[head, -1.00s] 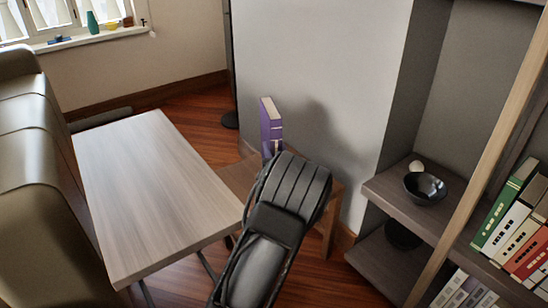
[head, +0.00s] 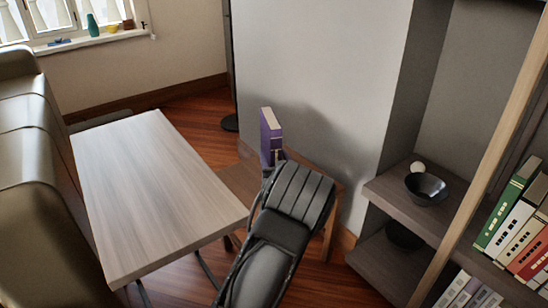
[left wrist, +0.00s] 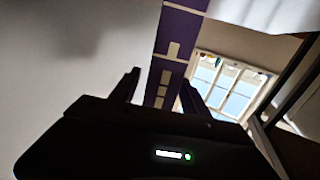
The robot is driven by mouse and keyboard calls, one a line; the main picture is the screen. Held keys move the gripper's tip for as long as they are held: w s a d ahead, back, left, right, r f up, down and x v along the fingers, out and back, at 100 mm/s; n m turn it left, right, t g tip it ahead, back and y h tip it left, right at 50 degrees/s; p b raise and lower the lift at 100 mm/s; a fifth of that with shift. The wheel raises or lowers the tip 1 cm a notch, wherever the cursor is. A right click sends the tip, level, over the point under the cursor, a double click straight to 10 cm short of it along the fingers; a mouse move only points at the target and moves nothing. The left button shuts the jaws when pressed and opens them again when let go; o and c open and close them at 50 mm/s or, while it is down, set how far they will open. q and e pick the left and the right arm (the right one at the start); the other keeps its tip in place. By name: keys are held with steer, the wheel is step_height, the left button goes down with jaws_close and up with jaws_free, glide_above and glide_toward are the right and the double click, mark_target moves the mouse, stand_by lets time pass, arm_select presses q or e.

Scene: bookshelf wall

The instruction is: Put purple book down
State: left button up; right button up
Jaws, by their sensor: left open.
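The purple book (head: 268,139) is upright at the low wooden side table (head: 236,184), close to the pale wall, in the head view. My gripper and wrist cover its lower part, so I cannot tell whether its base touches the top. My left gripper (head: 275,160) reaches in at the book's near side. In the left wrist view the purple book (left wrist: 168,60), with pale label patches, extends up from between the two open fingers (left wrist: 160,84). The fingers are apart, and I cannot tell whether either touches it. My right gripper is not in view.
A larger pale wood table (head: 155,190) stands left, bare, beside a brown leather sofa (head: 40,200). On the right a shelf unit (head: 385,195) holds a black bowl (head: 426,188) and several books (head: 520,225). The pale wall (head: 315,80) rises behind the book.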

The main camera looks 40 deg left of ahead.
arm_select(q)
steer(key=shift+s+d+r+p, duration=0.1)
steer(key=shift+s+d+p, duration=0.2)
steer(key=shift+d+p, duration=0.1)
steer(key=p+v, duration=0.3)
steer(key=v, duration=0.8)
steer(key=shift+p, duration=0.3)
